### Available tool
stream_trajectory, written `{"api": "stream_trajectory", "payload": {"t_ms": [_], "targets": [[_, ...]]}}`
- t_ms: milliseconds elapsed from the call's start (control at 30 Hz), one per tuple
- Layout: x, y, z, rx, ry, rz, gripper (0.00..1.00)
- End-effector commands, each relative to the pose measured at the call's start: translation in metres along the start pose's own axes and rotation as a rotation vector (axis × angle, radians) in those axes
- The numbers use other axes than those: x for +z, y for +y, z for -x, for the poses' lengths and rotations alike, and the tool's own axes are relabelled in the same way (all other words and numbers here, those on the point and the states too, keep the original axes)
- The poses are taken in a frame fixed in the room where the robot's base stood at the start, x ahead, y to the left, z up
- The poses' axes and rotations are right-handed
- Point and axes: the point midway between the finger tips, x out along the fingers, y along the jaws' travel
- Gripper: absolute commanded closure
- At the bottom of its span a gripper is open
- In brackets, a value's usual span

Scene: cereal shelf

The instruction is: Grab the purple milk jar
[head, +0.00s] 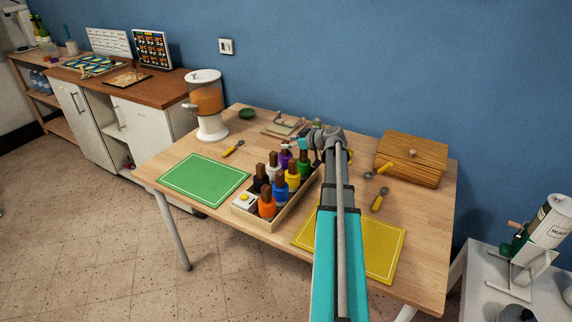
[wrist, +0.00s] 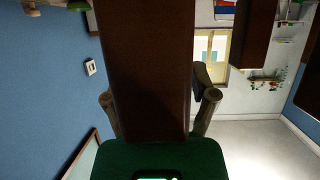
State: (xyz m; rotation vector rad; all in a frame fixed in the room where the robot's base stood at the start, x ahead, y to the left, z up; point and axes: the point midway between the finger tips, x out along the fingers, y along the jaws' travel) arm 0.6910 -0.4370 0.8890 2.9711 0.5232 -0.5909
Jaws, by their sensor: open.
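The purple jar (head: 284,160) stands in a shallow wooden crate (head: 276,221), partly hidden among other jars; its tall brown top shows above it. My gripper (head: 305,143) is at the crate's back right, close to the green jar (head: 304,158) and right of the purple one. In the wrist view, my gripper (wrist: 156,110) is open, with one finger on each side of a large brown jar top (wrist: 148,60).
Black, white, blue, yellow and orange (head: 267,206) jars crowd the crate. A green mat (head: 203,179) lies left, a yellow mat (head: 385,256) right, partly under my arm. A wooden box (head: 411,157) stands back right, a dispenser (head: 207,103) back left. Another brown top (wrist: 256,35) is nearby.

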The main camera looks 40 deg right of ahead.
Motion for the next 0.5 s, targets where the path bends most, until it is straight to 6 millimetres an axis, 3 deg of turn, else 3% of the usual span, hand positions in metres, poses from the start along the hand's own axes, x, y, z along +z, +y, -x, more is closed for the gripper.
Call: {"api": "stream_trajectory", "payload": {"t_ms": [133, 500], "targets": [[0.0013, 0.0006, -0.0116, 0.0, 0.0, 0.0, 0.26], [0.0004, 0.0005, -0.0123, 0.001, 0.0, 0.0, 0.26]]}}
